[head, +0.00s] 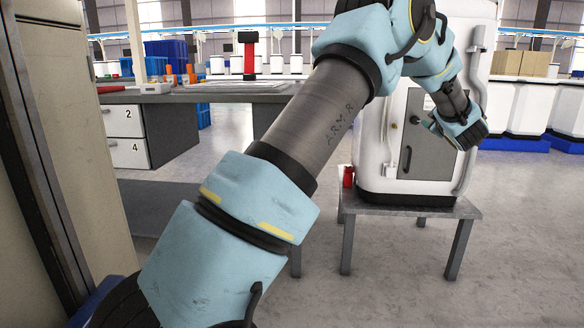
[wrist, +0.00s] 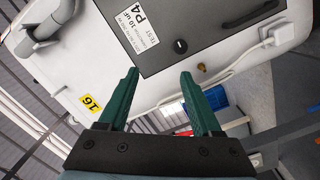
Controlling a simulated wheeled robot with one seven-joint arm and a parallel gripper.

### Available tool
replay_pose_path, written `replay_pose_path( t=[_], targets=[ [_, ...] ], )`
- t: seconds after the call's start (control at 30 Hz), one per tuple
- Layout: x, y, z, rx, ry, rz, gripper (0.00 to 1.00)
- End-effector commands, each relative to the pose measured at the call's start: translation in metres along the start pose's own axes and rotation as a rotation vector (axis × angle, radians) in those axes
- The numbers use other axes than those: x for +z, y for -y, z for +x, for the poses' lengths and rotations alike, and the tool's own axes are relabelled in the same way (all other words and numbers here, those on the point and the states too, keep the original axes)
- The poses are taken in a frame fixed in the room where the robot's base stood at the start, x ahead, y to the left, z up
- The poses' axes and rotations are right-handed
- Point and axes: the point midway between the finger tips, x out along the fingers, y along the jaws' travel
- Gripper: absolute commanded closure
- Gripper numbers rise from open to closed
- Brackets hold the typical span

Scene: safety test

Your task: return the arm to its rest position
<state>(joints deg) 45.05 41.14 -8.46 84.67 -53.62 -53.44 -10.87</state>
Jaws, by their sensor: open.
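My arm crosses the head view from the lower left to the upper right, then bends down in front of a white cabinet (head: 392,180) on a small table. The light blue wrist end hangs before the cabinet's grey door (head: 424,150); the fingers are hard to make out there. In the wrist view my gripper (wrist: 158,74) shows two green fingers spread apart with nothing between them. Beyond the fingertips are the white cabinet (wrist: 75,65) and its grey door (wrist: 160,50), which carries a white "P4" label. The door looks shut. The wrist picture is tilted.
The grey small table (head: 410,207) bears the cabinet and a red object (head: 348,176) at its left. A workbench (head: 200,97) with drawers stands at the left, behind a beige panel (head: 70,90) close by. Open floor (head: 520,230) lies at the right.

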Motion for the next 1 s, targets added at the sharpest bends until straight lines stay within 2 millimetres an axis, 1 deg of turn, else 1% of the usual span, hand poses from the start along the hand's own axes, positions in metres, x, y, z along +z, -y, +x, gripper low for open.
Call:
replay_pose_path(
  t=[0.03,0.07,0.1,0.17,0.2,0.27,0.3,0.37,0.4,0.47,0.5,0.57,0.6,0.67,0.7,0.77,0.8,0.9,0.97,1.0],
  targets=[
    [-0.026,0.019,0.005,-0.013,0.053,0.073,0.34],
    [-0.038,0.033,0.005,-0.024,0.099,0.124,0.34],
    [-0.054,0.054,0.001,-0.045,0.166,0.195,0.34],
    [-0.076,0.091,-0.011,-0.088,0.271,0.297,0.34],
    [-0.087,0.116,-0.023,-0.121,0.336,0.354,0.34],
    [-0.104,0.150,-0.043,-0.170,0.426,0.429,0.34],
    [-0.114,0.173,-0.058,-0.206,0.483,0.471,0.34],
    [-0.129,0.205,-0.084,-0.260,0.566,0.527,0.34],
    [-0.139,0.226,-0.102,-0.298,0.620,0.561,0.34],
    [-0.152,0.255,-0.132,-0.354,0.698,0.602,0.34],
    [-0.161,0.274,-0.153,-0.391,0.749,0.627,0.34],
    [-0.173,0.299,-0.186,-0.447,0.825,0.658,0.34],
    [-0.180,0.315,-0.207,-0.482,0.872,0.675,0.34],
    [-0.189,0.334,-0.238,-0.531,0.939,0.695,0.34],
    [-0.195,0.346,-0.257,-0.561,0.979,0.704,0.34],
    [-0.202,0.360,-0.284,-0.601,1.035,0.716,0.34],
    [-0.206,0.368,-0.300,-0.625,1.068,0.722,0.34],
    [-0.215,0.385,-0.340,-0.682,1.146,0.731,0.34],
    [-0.219,0.393,-0.362,-0.714,1.190,0.734,0.34],
    [-0.222,0.399,-0.378,-0.735,1.218,0.733,0.34]
  ],
)
